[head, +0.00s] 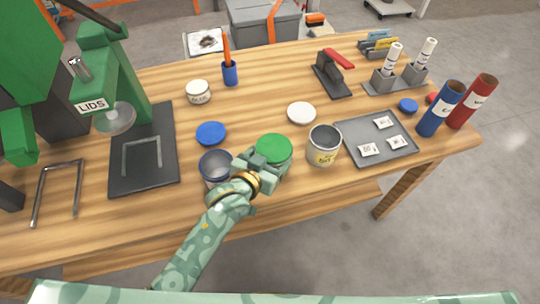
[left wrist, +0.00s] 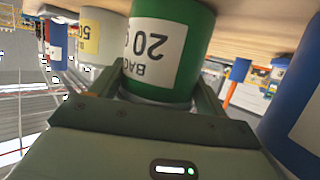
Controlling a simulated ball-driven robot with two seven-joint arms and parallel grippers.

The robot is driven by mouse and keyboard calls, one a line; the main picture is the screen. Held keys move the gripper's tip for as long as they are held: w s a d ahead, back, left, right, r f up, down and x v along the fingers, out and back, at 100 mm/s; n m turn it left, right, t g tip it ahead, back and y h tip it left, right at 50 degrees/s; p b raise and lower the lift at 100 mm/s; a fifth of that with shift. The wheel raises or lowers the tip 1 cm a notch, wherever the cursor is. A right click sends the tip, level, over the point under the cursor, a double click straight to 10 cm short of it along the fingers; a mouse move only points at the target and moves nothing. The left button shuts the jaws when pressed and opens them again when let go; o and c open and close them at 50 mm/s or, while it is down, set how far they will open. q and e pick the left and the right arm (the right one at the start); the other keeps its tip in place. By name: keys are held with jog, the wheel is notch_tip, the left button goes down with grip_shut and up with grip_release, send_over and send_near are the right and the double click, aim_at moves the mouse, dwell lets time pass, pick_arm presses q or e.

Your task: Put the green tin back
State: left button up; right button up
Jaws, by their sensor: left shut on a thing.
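The green tin (head: 273,148) has a green lid on top in the head view, near the front of the wooden table. In the left wrist view the green tin (left wrist: 172,40) fills the top middle, its white "20" label upside down. My left gripper (head: 262,165) is shut on it, with one finger on each side (left wrist: 165,98). I cannot tell whether the tin's base touches the table. My right gripper is not in view.
An open blue tin (head: 214,168) stands close left of my gripper; an open pale tin (head: 324,146) stands close right. A blue lid (head: 211,133) and white lid (head: 301,113) lie behind. A grey tray (head: 354,139) with cards and a "LIDS" press (head: 92,105) flank them.

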pick_arm(q)
jog(key=o, duration=1.4)
jog(key=shift+f, duration=0.1)
jog(key=shift+s+a+r, duration=0.15)
jog(key=shift+s+r, duration=0.15)
jog(key=p+v, duration=0.3)
jog(key=v, duration=0.8)
jog(key=shift+s+p, duration=0.1)
jog(key=shift+p, duration=0.2)
